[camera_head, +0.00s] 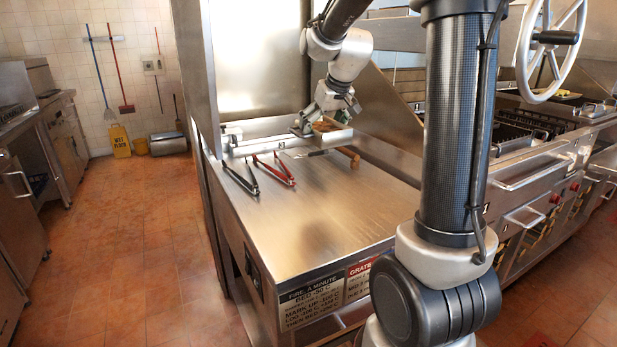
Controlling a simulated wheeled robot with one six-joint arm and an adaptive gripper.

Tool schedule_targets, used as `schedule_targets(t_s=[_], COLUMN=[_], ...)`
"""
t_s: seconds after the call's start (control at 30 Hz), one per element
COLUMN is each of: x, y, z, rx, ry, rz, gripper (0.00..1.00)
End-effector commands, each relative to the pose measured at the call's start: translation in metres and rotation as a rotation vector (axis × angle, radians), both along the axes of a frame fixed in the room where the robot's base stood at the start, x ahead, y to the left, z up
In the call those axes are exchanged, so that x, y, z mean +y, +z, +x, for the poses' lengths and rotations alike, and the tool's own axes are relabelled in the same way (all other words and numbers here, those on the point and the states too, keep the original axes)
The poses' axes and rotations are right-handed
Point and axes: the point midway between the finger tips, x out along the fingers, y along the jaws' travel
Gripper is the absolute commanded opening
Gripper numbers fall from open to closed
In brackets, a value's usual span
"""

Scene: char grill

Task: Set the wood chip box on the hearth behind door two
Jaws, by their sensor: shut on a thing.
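My gripper (307,122) is at the far end of the steel counter, small in the view. It is shut on the wood chip box (340,137), a small open metal box with brown contents. The box is held roughly level, just above or at the counter's back edge; I cannot tell whether it touches anything. The exact finger contact is too small to see. No door marked two and no hearth can be made out from here.
A steel panel (197,60) rises at the left. A handwheel (551,38) and grill (530,130) stand right.

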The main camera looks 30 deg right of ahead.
Motion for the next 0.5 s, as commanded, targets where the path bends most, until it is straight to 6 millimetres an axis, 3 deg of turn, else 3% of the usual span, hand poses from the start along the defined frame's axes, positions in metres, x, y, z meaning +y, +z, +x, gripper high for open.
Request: schedule_targets(t_s=[0.3,0.5], x=[0.000,0.000], y=[-0.086,-0.121], z=[-0.001,0.000], rx=[0.007,0.002], ry=[-0.002,0.000], rz=[0.001,0.001], gripper=[0.54,0.54])
